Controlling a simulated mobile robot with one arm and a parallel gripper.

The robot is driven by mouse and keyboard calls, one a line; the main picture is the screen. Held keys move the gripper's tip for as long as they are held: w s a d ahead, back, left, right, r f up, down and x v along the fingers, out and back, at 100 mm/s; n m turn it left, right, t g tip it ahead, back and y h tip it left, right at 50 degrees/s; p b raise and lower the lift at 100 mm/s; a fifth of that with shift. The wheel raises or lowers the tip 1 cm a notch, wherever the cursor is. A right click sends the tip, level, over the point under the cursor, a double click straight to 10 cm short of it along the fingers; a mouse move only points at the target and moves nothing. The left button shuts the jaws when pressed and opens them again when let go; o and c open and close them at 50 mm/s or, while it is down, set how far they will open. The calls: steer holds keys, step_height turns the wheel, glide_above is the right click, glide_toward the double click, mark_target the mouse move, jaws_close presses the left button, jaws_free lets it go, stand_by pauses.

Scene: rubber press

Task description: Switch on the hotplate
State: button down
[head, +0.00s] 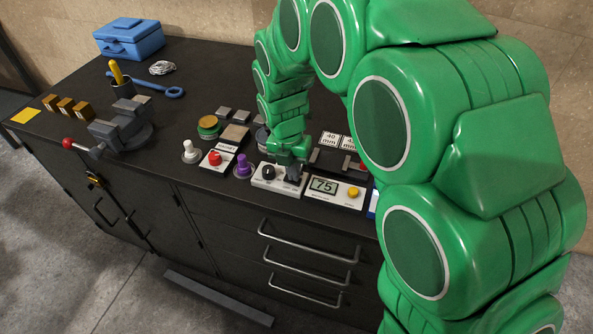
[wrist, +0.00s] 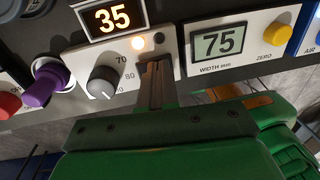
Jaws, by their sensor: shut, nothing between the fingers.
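The white control panel (head: 262,182) with a black knob (head: 268,171) sits at the bench's front edge. In the wrist view the knob (wrist: 103,82) stands beside the marks 70 and 80. A display (wrist: 113,18) behind the panel shows a lit orange 35. My gripper (wrist: 154,66) is shut and empty, its fingertips over the panel's right part, right of the knob. It also shows in the head view (head: 293,174). Whether the fingertips touch the panel is unclear.
Right of the panel is a width gauge (head: 322,186) reading 75, with a yellow button (head: 353,192). To the left stand a purple knob (head: 243,166), a red button (head: 215,158) and a white knob (head: 190,151). A vise (head: 122,125) is farther left.

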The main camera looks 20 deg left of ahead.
mark_target(300, 181)
steer(key=shift+a, duration=0.3)
steer(key=shift+r, duration=0.1)
step_height(300, 181, up, 14)
steer(key=d, duration=0.2)
stand_by(0.5)
steer(key=shift+d, duration=0.1)
steer(key=s+d+r+m+g, duration=0.1)
steer(key=s+d+m, duration=0.4)
steer(key=d+m, duration=0.5)
steer(key=s+d+r+m, duration=0.1)
steer(key=s+d+m, duration=0.4)
steer(key=d+m, duration=0.55)
steer(key=s+d+f+m+y, duration=0.1)
steer(key=s+d+f+m, duration=0.2)
steer(key=s+d+m, duration=0.8)
steer(key=s+m, duration=0.4)
steer(key=shift+d+f+g, duration=0.15)
steer(key=shift+d+g, duration=0.15)
steer(key=shift+g, duration=0.1)
steer(key=shift+m, duration=0.25)
